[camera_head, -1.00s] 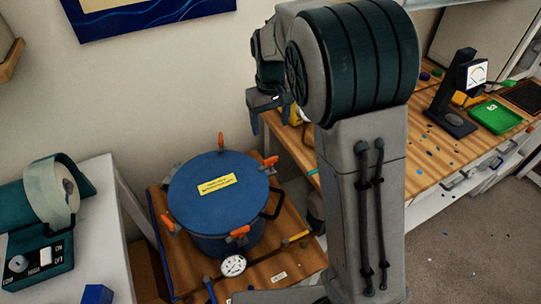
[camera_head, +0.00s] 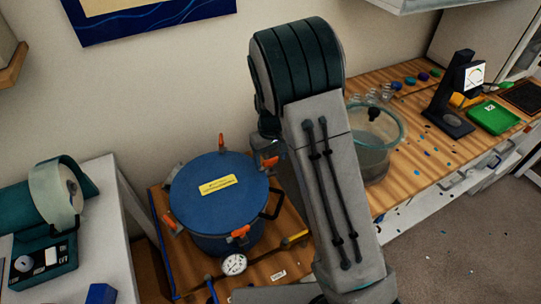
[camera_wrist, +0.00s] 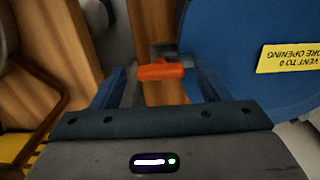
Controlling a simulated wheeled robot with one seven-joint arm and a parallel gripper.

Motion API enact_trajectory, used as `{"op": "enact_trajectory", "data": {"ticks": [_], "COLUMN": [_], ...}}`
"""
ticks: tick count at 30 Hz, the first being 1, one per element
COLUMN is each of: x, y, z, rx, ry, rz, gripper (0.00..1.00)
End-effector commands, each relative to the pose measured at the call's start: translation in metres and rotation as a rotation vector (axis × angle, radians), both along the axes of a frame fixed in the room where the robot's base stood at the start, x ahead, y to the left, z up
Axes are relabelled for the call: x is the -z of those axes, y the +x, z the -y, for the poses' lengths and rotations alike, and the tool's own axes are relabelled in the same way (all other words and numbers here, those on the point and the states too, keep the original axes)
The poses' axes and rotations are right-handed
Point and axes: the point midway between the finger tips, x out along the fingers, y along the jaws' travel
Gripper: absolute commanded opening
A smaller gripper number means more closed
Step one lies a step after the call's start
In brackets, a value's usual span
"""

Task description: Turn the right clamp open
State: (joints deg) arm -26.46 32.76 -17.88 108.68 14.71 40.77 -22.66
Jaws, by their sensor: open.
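The blue pressure pot (camera_head: 228,203) has a blue lid with a yellow label (camera_head: 217,184). Orange-handled clamps sit around its rim: back (camera_head: 221,142), front (camera_head: 240,232), left (camera_head: 169,224) and right (camera_head: 268,162), the last partly covered by my arm. In the wrist view, the right clamp's orange handle (camera_wrist: 162,72) lies crosswise beside the blue lid (camera_wrist: 225,50), with its grey bracket behind. My gripper (camera_wrist: 165,84) is open, one finger either side of the handle; I cannot tell whether they touch it. My arm hides the gripper in the head view.
A pressure gauge (camera_head: 233,264) and a yellow-handled valve (camera_head: 294,240) are at the pot's front. A glass container (camera_head: 374,160) stands on the wooden bench (camera_head: 412,180) to the right. A white table (camera_head: 108,200) with a teal machine (camera_head: 45,262) is at the left.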

Motion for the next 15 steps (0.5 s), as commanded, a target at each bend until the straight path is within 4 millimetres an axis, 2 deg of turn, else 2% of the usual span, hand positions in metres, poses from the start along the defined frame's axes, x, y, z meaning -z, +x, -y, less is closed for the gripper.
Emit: {"op": "enact_trajectory", "data": {"ticks": [4,5,9,10,15], "x": [0.0,0.0,-0.0002,-0.0002,-0.0003], "y": [0.0,0.0,0.0,0.0,0.0], "z": [-0.0001,-0.0001,0.0,0.0,0.0], "rx": [0.0,0.0,0.0,0.0,0.003], "ry": [0.0,0.0,0.0,0.0,0.0], "rz": [0.0,0.0,0.0,0.0,0.0], "gripper": [0.69,0.66,0.27,0.24,0.24]}}
